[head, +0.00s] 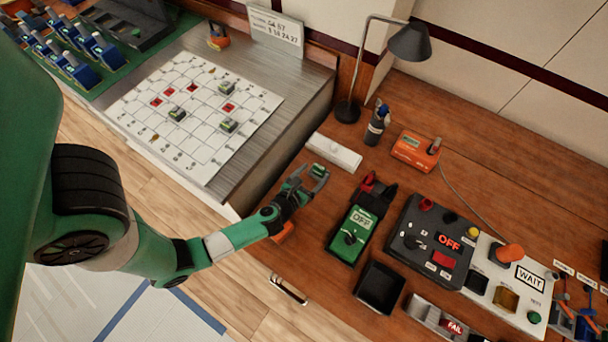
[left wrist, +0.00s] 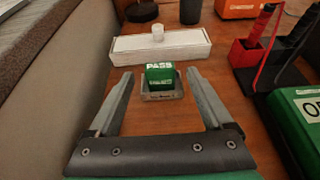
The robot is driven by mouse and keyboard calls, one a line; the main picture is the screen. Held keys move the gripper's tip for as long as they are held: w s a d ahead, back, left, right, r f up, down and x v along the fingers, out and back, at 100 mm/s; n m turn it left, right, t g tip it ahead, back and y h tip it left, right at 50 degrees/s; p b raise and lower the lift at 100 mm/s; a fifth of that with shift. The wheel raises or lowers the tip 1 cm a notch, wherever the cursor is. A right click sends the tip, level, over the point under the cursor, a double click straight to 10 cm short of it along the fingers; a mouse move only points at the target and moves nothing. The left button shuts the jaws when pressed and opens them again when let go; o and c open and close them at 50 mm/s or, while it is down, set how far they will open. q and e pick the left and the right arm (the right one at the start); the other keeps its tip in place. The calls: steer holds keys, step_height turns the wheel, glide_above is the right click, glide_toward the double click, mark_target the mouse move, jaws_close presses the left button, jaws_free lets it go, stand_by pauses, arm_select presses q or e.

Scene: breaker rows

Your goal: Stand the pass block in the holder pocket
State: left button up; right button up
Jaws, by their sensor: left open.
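The pass block (left wrist: 160,74) is green with white PASS lettering and stands upright in the left wrist view. Its lower end is at a small grey metal holder (left wrist: 161,95), and it looks seated in the pocket, though the pocket's inside is hidden. In the head view the block (head: 318,170) shows small and green at the gripper's tip. My left gripper (left wrist: 160,76) is open, with one finger on each side of the block and a visible gap on both sides. It also shows in the head view (head: 309,184). My right gripper is not in view.
A white box (head: 334,152) lies just beyond the block. A green meter (head: 352,232) with red and black probes stands to the right.

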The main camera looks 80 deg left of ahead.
arm_select(q)
steer(key=v, duration=0.7)
